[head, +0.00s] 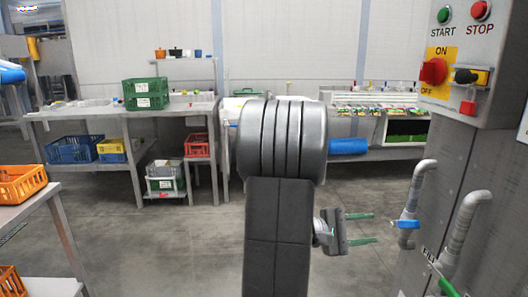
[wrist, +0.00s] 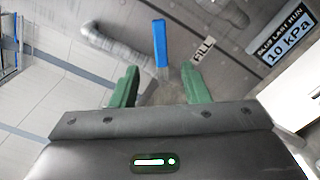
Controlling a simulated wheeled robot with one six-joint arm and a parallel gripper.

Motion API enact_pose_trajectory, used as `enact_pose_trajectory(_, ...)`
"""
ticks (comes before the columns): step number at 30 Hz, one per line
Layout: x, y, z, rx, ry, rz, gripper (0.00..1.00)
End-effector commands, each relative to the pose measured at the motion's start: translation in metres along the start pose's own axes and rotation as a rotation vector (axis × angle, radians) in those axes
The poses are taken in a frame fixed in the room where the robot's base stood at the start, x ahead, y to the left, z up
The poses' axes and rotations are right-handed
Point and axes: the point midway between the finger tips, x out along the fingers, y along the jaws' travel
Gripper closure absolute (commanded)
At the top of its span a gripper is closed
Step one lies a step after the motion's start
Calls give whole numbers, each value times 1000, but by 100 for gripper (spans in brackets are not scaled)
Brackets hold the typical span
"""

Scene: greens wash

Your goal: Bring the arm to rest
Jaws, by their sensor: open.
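My gripper (head: 362,228) shows in the head view to the right of my dark arm column, with its two green fingers apart and pointing right, toward the grey machine. In the wrist view my gripper (wrist: 160,88) has its green fingers spread with nothing held between them. My arm (head: 278,190) stands upright in the middle of the head view and hides part of what is behind it. A blue-handled valve (wrist: 161,42) and a FILL label (wrist: 203,50) appear beyond the fingers. I cannot tell the exact gap to them.
A grey machine (head: 455,160) with start and stop buttons and bent pipes stands close at right. Benches (head: 60,111) with crates line the back. An orange crate (head: 20,183) sits on a table at left. The floor (head: 165,240) between is clear.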

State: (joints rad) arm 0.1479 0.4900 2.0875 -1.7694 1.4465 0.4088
Motion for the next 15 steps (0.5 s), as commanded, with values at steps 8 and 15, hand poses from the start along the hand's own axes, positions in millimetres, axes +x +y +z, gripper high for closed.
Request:
enact_pose_trajectory(8,37,-1,0,-1,-4,-2,58)
enact_pose_trajectory(15,72,-2,1,0,-5,-3,58)
